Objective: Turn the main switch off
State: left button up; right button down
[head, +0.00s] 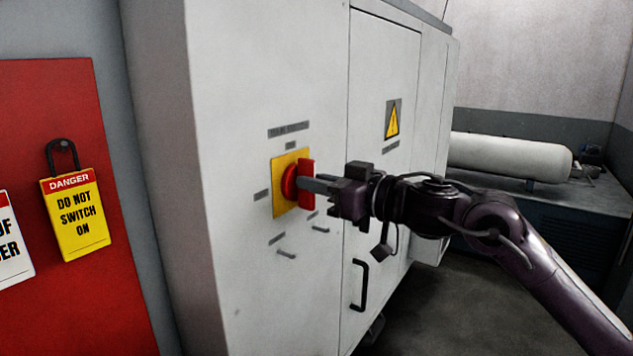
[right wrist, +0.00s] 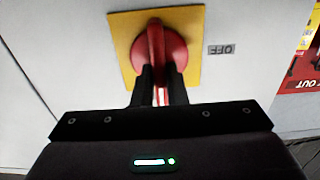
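The main switch is a red rotary knob with a raised red bar handle (head: 306,184) on a yellow square plate (head: 279,202) on the pale cabinet front. The handle stands upright. In the right wrist view, which is upside down, the handle (right wrist: 156,45) lies between my two dark fingers, and a small "OFF" label (right wrist: 221,49) sits beside the plate, off to the side of the handle's line. My right gripper (head: 318,185) reaches in from the right and appears closed on the handle, with no clear gap. My left gripper is not in view.
A red board (head: 95,290) at the left carries a yellow "DANGER DO NOT SWITCH ON" tag (head: 75,215) with a padlock-like shackle. The cabinet door has a black handle (head: 360,285) and a warning sign (head: 392,120). A white cylinder (head: 510,157) lies behind at the right.

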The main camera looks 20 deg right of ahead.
jog(key=shift+n, duration=0.3)
jog(key=n+b, duration=0.2)
jog(key=n, duration=0.3)
jog(key=n+b, duration=0.1)
jog(key=n, duration=0.5)
jog(key=f+n+b, duration=0.1)
jog(key=n+b, duration=0.1)
jog(key=n, duration=0.4)
jog(key=shift+s+a+b, duration=0.3)
jog(key=shift+a, duration=0.05)
jog(key=shift+n, duration=0.3)
jog(key=c, duration=1.5)
grip_release()
jog(key=shift+o, duration=0.2)
